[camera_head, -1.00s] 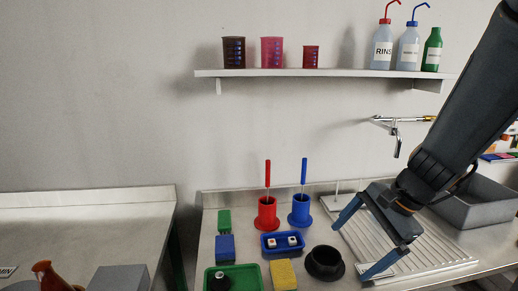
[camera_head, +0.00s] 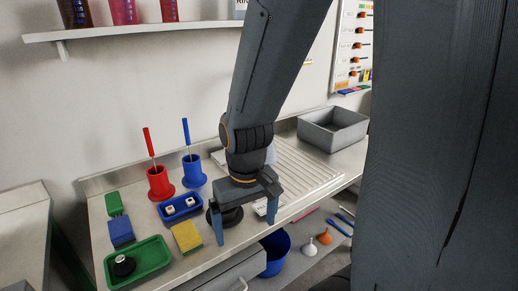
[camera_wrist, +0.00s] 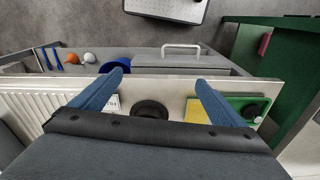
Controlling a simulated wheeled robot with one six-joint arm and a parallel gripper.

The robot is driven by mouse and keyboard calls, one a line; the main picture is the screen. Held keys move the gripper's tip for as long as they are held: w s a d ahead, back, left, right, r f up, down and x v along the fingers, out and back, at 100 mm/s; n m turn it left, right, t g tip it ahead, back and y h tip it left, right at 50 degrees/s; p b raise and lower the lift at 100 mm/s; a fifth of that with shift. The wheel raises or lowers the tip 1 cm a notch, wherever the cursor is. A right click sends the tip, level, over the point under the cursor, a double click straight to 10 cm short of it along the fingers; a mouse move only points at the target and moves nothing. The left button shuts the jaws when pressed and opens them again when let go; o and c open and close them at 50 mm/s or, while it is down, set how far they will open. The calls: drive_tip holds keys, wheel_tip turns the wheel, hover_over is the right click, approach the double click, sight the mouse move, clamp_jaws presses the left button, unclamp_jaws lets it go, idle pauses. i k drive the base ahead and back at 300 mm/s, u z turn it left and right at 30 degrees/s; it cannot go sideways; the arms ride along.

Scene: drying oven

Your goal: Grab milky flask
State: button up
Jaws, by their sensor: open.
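I cannot make out a milky flask for sure in either view. A pale patch (camera_head: 271,155) shows behind my wrist in the head view, too hidden to name. My gripper (camera_head: 246,232) points down at the counter's front edge, open and empty, fingers wide apart. In the wrist view my gripper (camera_wrist: 160,77) has a black round stand (camera_wrist: 150,110) showing between its fingers. That black stand (camera_head: 230,218) is partly hidden behind the gripper in the head view.
A yellow sponge (camera_head: 186,237), blue tray (camera_head: 170,216) and green tray (camera_head: 112,276) lie left of the gripper. Red (camera_head: 160,185) and blue (camera_head: 194,174) holders carry brushes behind. A ribbed drainboard (camera_head: 310,172) and grey sink (camera_head: 333,130) lie right. A blue bucket (camera_head: 276,255) stands below.

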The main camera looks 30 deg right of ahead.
sight(271, 158)
drive_tip(key=z, duration=2.3)
drive_tip(key=i, duration=1.2)
drive_tip(key=u, duration=3.45)
drive_tip(key=i, duration=0.5)
drive_tip(key=u, duration=0.1)
